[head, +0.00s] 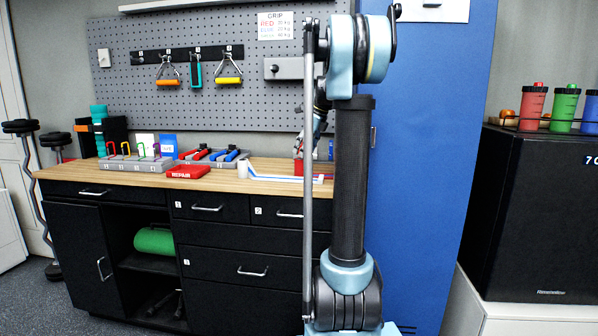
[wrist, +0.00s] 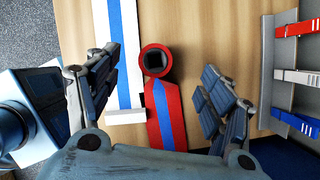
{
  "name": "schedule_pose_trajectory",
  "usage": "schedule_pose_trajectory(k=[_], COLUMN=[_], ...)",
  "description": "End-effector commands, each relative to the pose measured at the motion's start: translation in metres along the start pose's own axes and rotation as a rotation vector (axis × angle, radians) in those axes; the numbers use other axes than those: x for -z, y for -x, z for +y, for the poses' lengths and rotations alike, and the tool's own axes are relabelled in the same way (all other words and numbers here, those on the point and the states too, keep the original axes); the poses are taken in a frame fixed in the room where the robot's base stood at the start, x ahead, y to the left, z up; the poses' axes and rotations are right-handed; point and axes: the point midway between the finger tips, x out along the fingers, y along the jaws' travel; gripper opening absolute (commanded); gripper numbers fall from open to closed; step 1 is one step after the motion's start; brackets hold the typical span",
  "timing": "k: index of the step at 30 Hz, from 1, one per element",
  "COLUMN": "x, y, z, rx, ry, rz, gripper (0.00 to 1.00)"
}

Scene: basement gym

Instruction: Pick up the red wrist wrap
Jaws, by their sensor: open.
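The red wrist wrap (wrist: 176,120) shows in the wrist view as a red roll with a dark hollow centre and a flat red tail with a blue stripe. The tail runs toward the bottom of the picture. My gripper (wrist: 160,64) is open, one finger left of the roll and one right of it. Neither finger clearly touches it, and the height gap cannot be told. In the head view my arm hides most of the gripper and the wrap.
A white and blue strip (wrist: 124,50) lies left of the wrap. A grey rack with coloured clips (wrist: 283,75) stands at the right. In the head view the wooden bench top (head: 225,182) also holds a red REPAIR box (head: 188,172) and hand grips (head: 215,156). A pegboard (head: 200,110) rises behind.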

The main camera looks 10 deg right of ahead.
Motion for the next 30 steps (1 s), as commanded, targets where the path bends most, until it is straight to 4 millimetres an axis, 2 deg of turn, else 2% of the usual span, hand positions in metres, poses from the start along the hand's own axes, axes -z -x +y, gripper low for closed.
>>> schedule_pose_trajectory(k=[5,15,24,26,30], x=[0.000,-0.001,-0.001,-0.001,-0.001], y=[-0.010,-0.051,-0.056,-0.056,-0.056], z=[0.001,0.005,0.005,0.005,0.005], rx=[0.000,0.001,0.001,0.001,0.001], ry=[0.001,0.001,0.001,0.001,0.001], rz=[0.000,0.000,0.000,0.000,0.000], gripper=[0.74,0.74,0.74,0.63,0.31])
